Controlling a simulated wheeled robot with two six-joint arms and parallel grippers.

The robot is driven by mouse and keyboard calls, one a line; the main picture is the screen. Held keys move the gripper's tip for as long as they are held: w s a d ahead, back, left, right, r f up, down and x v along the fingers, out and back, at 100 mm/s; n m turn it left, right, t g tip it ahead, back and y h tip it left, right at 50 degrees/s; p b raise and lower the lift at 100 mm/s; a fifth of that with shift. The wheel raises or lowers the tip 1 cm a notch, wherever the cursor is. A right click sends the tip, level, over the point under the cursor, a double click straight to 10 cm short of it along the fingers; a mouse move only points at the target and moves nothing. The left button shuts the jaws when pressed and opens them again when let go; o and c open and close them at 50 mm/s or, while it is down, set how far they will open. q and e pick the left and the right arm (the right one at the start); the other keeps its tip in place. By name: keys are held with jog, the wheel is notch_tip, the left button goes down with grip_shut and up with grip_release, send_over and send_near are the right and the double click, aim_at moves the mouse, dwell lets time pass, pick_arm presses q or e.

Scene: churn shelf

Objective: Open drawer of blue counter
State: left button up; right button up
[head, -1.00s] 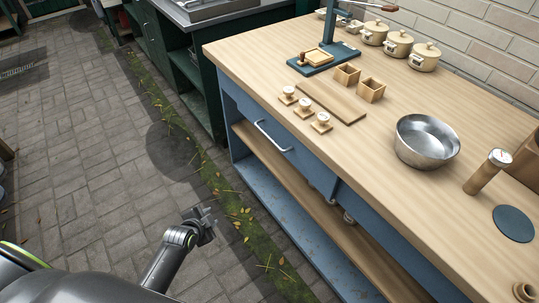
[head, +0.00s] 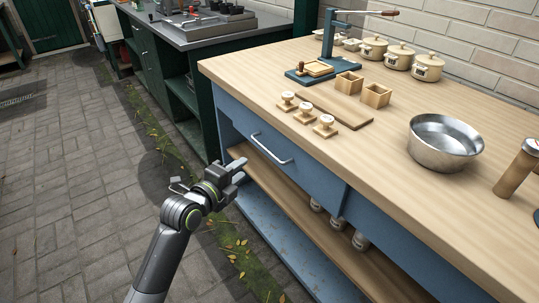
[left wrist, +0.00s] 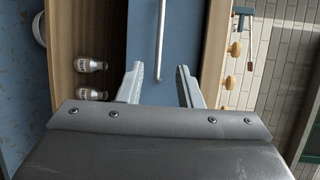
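The blue counter (head: 360,225) has a pale wooden top and a blue drawer front (head: 305,172) under its left part. The drawer looks closed. A silver bar handle (head: 270,148) runs along its front. In the left wrist view the handle (left wrist: 160,45) stands upright in the picture, ahead of and between my finger lines. My left gripper (head: 240,170) is in front of the counter, left of and a little below the handle, apart from it. My right gripper is in neither view.
An open wooden shelf (head: 290,205) below the drawer holds several jars (head: 338,223). On the top are a metal bowl (head: 445,143), wooden stamps (head: 306,112), boxes and pots. A dark green counter (head: 175,85) stands behind left. The paved floor at left is clear.

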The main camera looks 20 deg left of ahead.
aim_at(266, 151)
pick_arm(q)
jog(key=b+x, duration=0.1)
jog(key=x, duration=1)
jog(key=shift+w+d, duration=0.15)
jog(key=shift+w, duration=0.1)
jog(key=shift+w+d+f, duration=0.1)
jog(key=shift+w+d, duration=0.05)
jog(key=shift+w, duration=0.4)
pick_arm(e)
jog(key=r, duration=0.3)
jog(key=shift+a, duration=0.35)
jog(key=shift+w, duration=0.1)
pick_arm(q)
grip_shut()
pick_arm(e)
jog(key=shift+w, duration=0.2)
